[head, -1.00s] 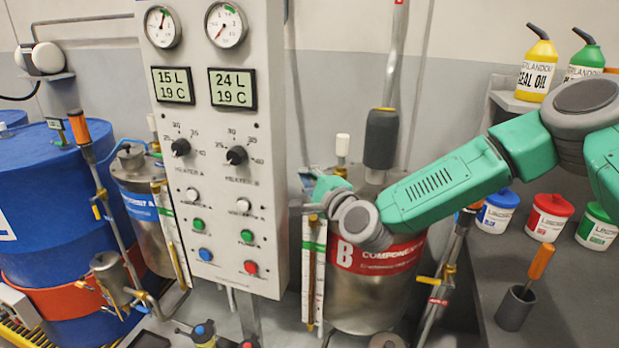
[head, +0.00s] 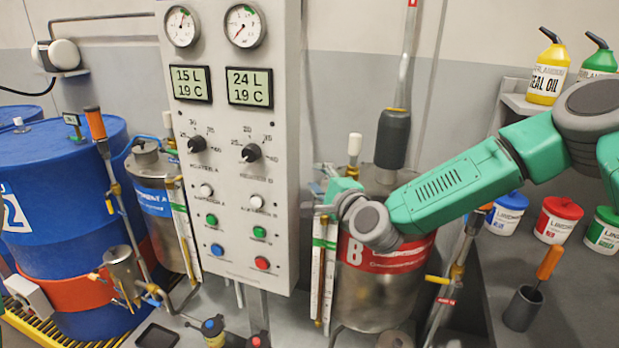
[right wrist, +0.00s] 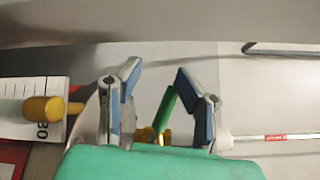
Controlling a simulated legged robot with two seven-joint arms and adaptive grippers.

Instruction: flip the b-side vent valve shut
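My right gripper (head: 322,189) is at the upper left of the steel B tank (head: 375,302), beside the control panel's right edge. In the right wrist view my right gripper (right wrist: 157,76) is open, its two blue-and-grey fingers apart. A green lever (right wrist: 166,108) on a small brass fitting (right wrist: 148,135) shows between the fingers, tilted up to the right; it looks like the vent valve handle. Whether a finger touches it I cannot tell. In the head view my gripper and arm hide this spot. My left gripper is not in view.
The control panel (head: 232,110) stands just left of my right gripper. A grey-sleeved pipe (head: 392,138) rises behind my forearm. A scale (right wrist: 42,108) with a yellow knob is at left in the wrist view. Cans and a screwdriver cup (head: 523,308) stand on the right bench.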

